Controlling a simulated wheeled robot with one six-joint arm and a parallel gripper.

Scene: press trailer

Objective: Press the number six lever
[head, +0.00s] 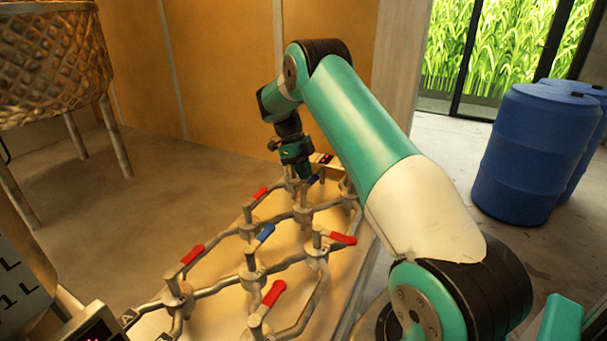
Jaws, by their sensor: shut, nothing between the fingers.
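Several lever valves sit on grey pipes over a pale bench in the head view. Red lever handles show at the front left (191,255), front middle (273,293), right (343,239) and back left (260,193). A blue lever handle (265,233) is in the middle and another blue one (314,181) is at the back. No number is readable on any lever, so I cannot tell which is six. My gripper (304,174) is shut and empty, pointing down over the far end of the pipes, close to the back blue lever. Whether it touches is unclear.
A small box with a red display (324,159) is behind my gripper; another dark panel (97,335) is at the lower left. A woven basket on legs (55,65) stands left, blue barrels (530,150) right. Open floor lies left of the bench (375,270).

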